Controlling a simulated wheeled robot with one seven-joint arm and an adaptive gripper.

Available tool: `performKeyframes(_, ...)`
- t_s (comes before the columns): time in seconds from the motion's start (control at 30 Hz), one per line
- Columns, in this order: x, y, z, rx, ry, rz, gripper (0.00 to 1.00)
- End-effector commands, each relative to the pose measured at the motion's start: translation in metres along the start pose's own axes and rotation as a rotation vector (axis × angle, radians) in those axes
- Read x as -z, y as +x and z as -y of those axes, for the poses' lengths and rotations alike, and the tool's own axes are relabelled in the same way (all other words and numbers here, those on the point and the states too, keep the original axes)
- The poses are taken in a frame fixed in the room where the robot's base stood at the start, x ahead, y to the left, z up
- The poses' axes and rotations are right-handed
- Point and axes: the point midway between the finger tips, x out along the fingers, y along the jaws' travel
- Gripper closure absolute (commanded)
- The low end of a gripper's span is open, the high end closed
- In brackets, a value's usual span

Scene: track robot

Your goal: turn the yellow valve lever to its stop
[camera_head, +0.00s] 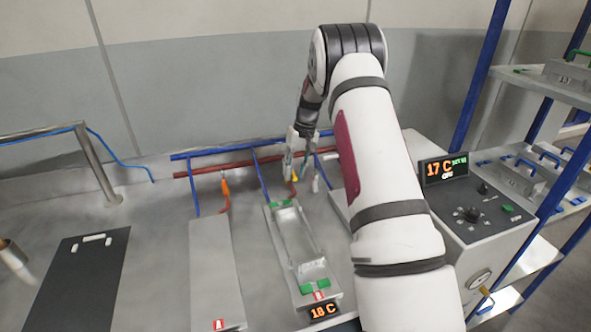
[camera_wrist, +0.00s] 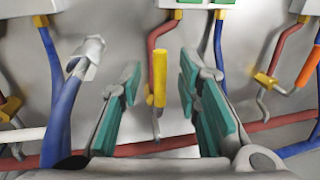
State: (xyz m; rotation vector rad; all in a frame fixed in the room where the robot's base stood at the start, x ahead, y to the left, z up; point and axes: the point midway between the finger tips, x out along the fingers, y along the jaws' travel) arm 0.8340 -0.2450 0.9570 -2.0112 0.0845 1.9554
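The yellow valve lever (camera_wrist: 159,78) stands upright in the wrist view, on a red hose below a grey box. In the head view a small yellow part (camera_head: 295,177) shows just below my gripper (camera_head: 298,152). In the wrist view my gripper (camera_wrist: 161,68) is open, with a green-padded finger on each side of the lever. A gap shows between the lever and both fingers. The lever's lower end meets a grey fitting near the red pipe. I cannot tell the depth between the fingertips and the lever.
Red (camera_head: 228,166) and blue (camera_head: 222,150) pipes run along the wall. An orange lever (camera_head: 225,187) hangs to the left, right in the wrist view (camera_wrist: 309,68). A tray (camera_head: 277,235) and a control box (camera_head: 484,215) stand nearby.

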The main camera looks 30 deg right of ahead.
Motion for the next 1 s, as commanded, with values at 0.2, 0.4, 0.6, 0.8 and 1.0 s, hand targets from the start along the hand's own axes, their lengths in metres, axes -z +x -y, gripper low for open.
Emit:
performKeyframes(0.2, 0.0, 0.0, 0.0, 0.0, 0.0, 0.0, 0.82)
performKeyframes(0.4, 0.0, 0.0, 0.0, 0.0, 0.0, 0.0, 1.0)
performKeyframes(0.6, 0.0, 0.0, 0.001, 0.0, 0.005, -0.001, 1.0)
performKeyframes(0.8, 0.0, 0.001, 0.004, -0.001, 0.056, -0.011, 1.0)
performKeyframes(1.0, 0.001, 0.003, 0.013, 0.0, 0.179, -0.037, 1.0)
